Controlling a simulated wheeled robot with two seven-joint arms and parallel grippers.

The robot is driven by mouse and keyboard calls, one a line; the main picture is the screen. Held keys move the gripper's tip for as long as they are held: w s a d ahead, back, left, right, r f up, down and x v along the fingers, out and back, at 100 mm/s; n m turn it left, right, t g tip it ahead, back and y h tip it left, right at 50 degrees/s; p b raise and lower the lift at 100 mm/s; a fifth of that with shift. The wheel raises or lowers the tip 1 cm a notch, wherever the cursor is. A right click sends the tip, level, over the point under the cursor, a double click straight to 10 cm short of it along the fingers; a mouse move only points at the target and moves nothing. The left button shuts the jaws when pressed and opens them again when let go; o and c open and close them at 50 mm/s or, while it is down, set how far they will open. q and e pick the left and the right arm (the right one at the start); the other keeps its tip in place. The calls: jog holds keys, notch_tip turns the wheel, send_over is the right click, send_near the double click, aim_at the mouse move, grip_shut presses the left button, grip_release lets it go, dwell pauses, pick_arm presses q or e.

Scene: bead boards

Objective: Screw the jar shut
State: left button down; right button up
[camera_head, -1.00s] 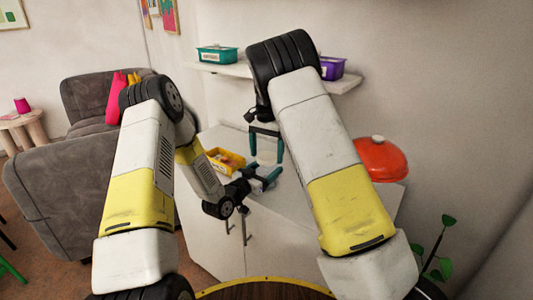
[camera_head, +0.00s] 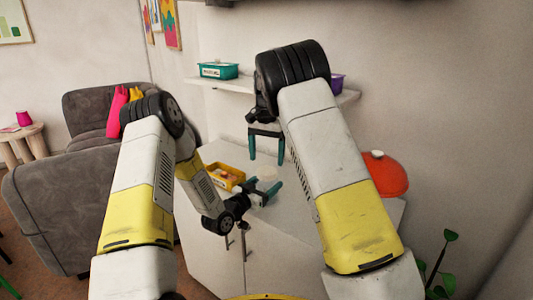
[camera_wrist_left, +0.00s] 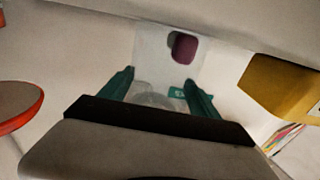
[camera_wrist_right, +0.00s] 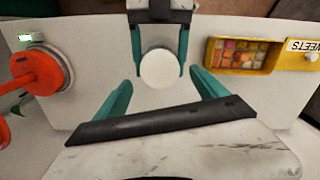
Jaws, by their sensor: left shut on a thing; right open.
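The jar (camera_wrist_left: 152,98) looks clear and pale between the fingers of my left gripper (camera_wrist_left: 158,82) in the left wrist view. My left gripper (camera_head: 272,190) is shut on the jar over the white counter, reaching in from the side. A round white lid (camera_wrist_right: 160,69) shows from above in the right wrist view, between the left gripper's teal fingers; whether it sits fully tight cannot be told. My right gripper (camera_head: 267,158) points down, open and empty, above the jar. Its fingers (camera_wrist_right: 161,79) stand either side of the lid in the right wrist view, apart from it.
A yellow tray (camera_wrist_right: 214,54) of coloured sweets stands on the counter beside the jar. A red-orange lidded pot (camera_head: 385,173) stands at the right. A wall shelf (camera_head: 215,83) above carries a teal box (camera_head: 219,70) and a purple box (camera_head: 337,83). A plant (camera_head: 440,262) stands lower right.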

aim_at(267, 170)
jog(key=n, duration=0.2)
jog(key=r+n, duration=0.1)
jog(key=n, duration=0.2)
jog(key=shift+r+n, duration=0.35)
jog(key=shift+n, duration=0.05)
jog(key=n, duration=0.1)
jog(key=r+n, duration=0.1)
jog(key=n, duration=0.3)
jog(key=shift+r, duration=0.25)
jog(key=shift+f, duration=0.1)
jog(key=shift+f, duration=3.9)
jog(key=c, duration=1.5)
jog(key=o, duration=1.7)
jog(key=shift+c, duration=0.2)
jog(key=shift+r, duration=0.1)
notch_tip(267, 170, up, 12)
